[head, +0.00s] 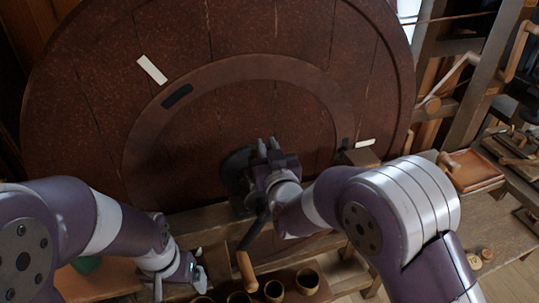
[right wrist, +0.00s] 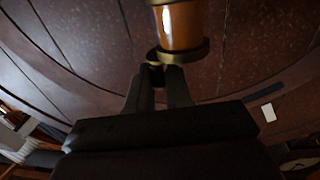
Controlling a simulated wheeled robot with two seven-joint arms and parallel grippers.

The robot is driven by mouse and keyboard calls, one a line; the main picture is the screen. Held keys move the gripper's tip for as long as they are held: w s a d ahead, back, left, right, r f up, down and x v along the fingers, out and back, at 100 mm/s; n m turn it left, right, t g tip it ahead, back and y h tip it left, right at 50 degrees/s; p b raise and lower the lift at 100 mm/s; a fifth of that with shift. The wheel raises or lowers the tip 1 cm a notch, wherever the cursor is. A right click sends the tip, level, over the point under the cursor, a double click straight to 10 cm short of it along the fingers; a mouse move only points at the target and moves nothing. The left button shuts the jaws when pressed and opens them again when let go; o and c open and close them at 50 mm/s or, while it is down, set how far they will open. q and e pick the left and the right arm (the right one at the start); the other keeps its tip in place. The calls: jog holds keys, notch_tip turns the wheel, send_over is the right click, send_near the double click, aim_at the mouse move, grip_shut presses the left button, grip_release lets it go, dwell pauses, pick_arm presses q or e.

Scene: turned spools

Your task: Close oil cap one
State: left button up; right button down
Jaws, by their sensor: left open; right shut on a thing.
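An amber oil cup (right wrist: 180,25) with a brass collar (right wrist: 182,52) shows at the top of the right wrist view. A small dark brass piece (right wrist: 154,72), which looks like the oil cap, sits at the collar's edge, between my right gripper's (right wrist: 160,70) fingertips. The right gripper is shut on it. In the head view the right gripper (head: 268,146) reaches to the middle of the big wheel, and the cup and cap cannot be made out there. My left gripper (head: 180,286) is open and empty at the bottom, left of the wooden cups.
A big dark red-brown wheel (head: 90,110) with pale strips (head: 152,69) fills the back. Several wooden cups (head: 307,281) and a wooden handle (head: 247,271) are at the front bottom. A brown tray (head: 472,170) lies on the bench at the right. A wooden frame stands behind it.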

jog(key=h, duration=0.1)
jog(key=m+h, duration=0.1)
jog(key=shift+s+a+f+m+h, duration=0.1)
jog(key=shift+s+a+m+h, duration=0.2)
jog(key=shift+a+m+h, duration=0.1)
jog(key=shift+s+m+h, duration=0.1)
jog(key=shift+m+h, duration=0.3)
jog(key=shift+h, duration=0.2)
jog(key=m+h, duration=0.1)
jog(key=h, duration=0.1)
jog(key=a+m+g+h+p, duration=0.1)
jog(key=m+h, duration=0.1)
jog(key=h, duration=0.1)
jog(key=m+h+p, duration=0.1)
jog(key=m+h, duration=0.1)
jog(key=shift+s+a+r+h, duration=0.15)
jog(key=shift+s+r+h, duration=0.05)
jog(key=shift+s+h, duration=0.2)
jog(key=shift+m+g+h, duration=0.3)
jog(key=shift+g, duration=0.1)
jog(key=c, duration=1.1)
grip_release()
jog(key=shift+c, duration=0.2)
jog(key=shift+a, duration=0.1)
jog(key=shift+f, duration=0.1)
